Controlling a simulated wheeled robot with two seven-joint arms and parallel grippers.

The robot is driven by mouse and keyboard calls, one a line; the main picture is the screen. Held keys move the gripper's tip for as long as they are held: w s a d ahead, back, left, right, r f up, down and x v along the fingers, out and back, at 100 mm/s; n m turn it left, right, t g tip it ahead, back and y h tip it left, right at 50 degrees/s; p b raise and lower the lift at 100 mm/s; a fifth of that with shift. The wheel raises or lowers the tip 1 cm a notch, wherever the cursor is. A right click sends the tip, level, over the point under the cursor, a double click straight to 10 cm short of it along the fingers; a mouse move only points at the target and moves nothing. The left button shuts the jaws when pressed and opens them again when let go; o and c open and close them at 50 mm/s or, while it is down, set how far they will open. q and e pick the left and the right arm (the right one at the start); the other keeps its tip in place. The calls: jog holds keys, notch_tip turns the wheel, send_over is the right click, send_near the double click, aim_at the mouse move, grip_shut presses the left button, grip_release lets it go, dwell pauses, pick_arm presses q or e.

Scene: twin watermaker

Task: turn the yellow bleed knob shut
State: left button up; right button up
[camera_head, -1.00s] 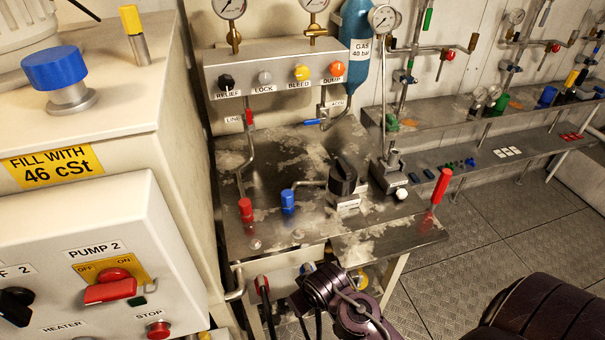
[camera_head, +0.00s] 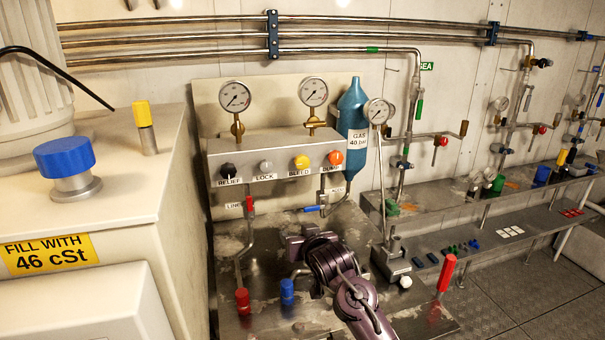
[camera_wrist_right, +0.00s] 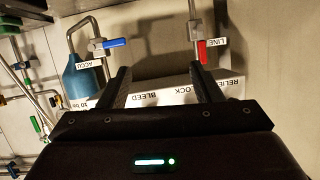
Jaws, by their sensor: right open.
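The yellow bleed knob (camera_head: 301,162) is on the front of the grey manifold box (camera_head: 262,142), above its BLEED label, between the grey lock knob (camera_head: 266,167) and the orange dump knob (camera_head: 335,158). My right gripper (camera_head: 298,238) is over the metal bench, below and apart from the knob; its fingers are hard to make out there. In the right wrist view my gripper (camera_wrist_right: 160,82) is open, with nothing between its two dark fingers. The BLEED label (camera_wrist_right: 140,97) shows upside down beyond them; the knob itself is hidden there. My left gripper is not in view.
The black relief knob (camera_head: 228,171) is at the box's left end. A red-handled valve (camera_head: 249,204) and a blue-handled valve (camera_head: 313,208) hang below the box. The teal gas bottle (camera_head: 353,112) stands at right.

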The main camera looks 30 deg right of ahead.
aim_at(304, 163)
jog(key=w+d+r+m+t+h, duration=0.1)
jog(key=w+d+r+t, duration=0.1)
jog(key=w+d+r, duration=0.3)
jog(key=w+d+r+m+t+h, duration=0.1)
jog(key=w+d+r+m+t, duration=0.15)
jog(key=r, duration=0.55)
jog(key=shift+n+g, duration=0.45)
jog(key=shift+n, duration=0.1)
jog(key=x, duration=0.2)
jog(key=p+x, duration=0.1)
jog(key=x, duration=0.1)
jog(key=p+x, duration=0.1)
jog(key=x, duration=0.2)
jog(key=shift+a+f, duration=0.1)
jog(key=shift+f, duration=0.3)
jog(key=c, duration=1)
